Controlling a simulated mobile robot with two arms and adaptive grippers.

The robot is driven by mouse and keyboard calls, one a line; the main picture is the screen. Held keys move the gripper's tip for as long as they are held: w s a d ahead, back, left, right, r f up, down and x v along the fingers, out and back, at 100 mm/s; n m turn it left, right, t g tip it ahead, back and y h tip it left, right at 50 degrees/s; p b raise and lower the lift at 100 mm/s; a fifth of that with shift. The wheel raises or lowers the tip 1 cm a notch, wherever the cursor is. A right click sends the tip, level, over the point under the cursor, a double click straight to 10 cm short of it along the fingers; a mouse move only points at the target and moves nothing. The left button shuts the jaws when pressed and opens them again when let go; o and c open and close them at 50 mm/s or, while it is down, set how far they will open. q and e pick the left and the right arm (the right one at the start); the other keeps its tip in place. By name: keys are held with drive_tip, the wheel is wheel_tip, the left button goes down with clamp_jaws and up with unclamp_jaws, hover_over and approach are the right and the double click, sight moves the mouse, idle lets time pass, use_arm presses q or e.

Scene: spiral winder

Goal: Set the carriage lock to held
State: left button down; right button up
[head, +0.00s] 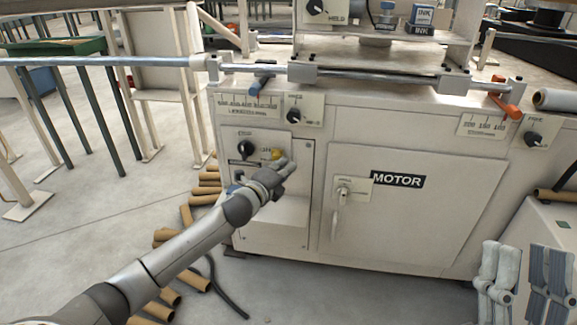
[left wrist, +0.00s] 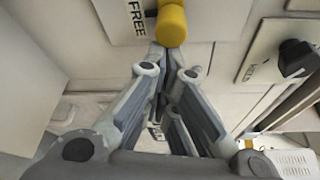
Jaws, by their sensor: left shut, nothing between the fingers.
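A yellow knob (head: 277,154) sits on the lower-left panel of the white machine. In the left wrist view, the yellow knob (left wrist: 172,24) stands beside a plate marked FREE (left wrist: 131,20). My left gripper (head: 288,163) is in front of the panel, close by the knob. In the left wrist view its fingers (left wrist: 165,60) are shut, empty, with tips just below the knob; I cannot tell whether they touch it. A plate marked HELD (head: 337,19) is beside a black knob at the top. My right gripper (head: 520,280) appears at lower right, fingers apart.
Black knobs (head: 246,149) and (head: 294,115) are near the yellow knob. A MOTOR door (head: 420,225) with a handle is to the right. Cardboard tubes (head: 207,188) lie on the floor at left. A long bar (head: 110,61) extends left from the machine.

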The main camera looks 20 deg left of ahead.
use_arm(q)
drive_tip(key=a+p, duration=0.1)
drive_tip(key=a, duration=0.3)
drive_tip(key=shift+s+p, duration=0.35)
drive_tip(key=shift+s, duration=0.05)
use_arm(e)
drive_tip(key=w+f+g+h, duration=0.2)
drive_tip(key=w+f+g, duration=0.3)
drive_tip(key=f, duration=0.2)
drive_tip(key=shift+w+a, duration=0.2)
use_arm(q)
drive_tip(key=shift+a, duration=0.1)
use_arm(e)
drive_tip(key=shift+r, duration=0.1)
